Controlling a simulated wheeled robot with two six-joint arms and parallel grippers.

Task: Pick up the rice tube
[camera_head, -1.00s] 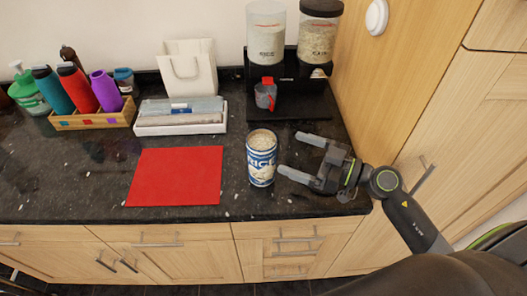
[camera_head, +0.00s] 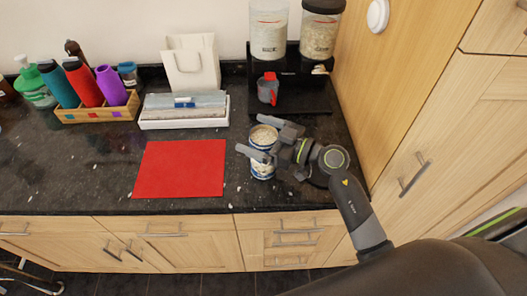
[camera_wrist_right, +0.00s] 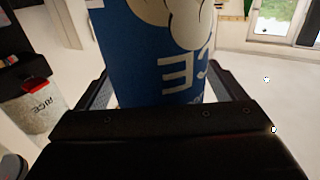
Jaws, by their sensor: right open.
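The rice tube (camera_head: 262,172) is a blue and white can with a pale top, upright on the dark counter near its front edge. My right gripper (camera_head: 252,135) is open, with one finger in front of the tube and the other behind it in the head view. The fingers hide part of the tube's label. In the right wrist view the tube (camera_wrist_right: 160,55) fills the middle between the two fingers, its letters upside down. Whether either finger touches it I cannot tell. My left gripper is out of view.
A red mat (camera_head: 180,169) lies left of the tube. Behind stand a dispenser rack with a measuring cup (camera_head: 268,89), a white tray (camera_head: 184,123), a paper bag (camera_head: 190,65) and a wooden box of bottles (camera_head: 97,113). A tall wooden cabinet (camera_head: 410,90) bounds the right side.

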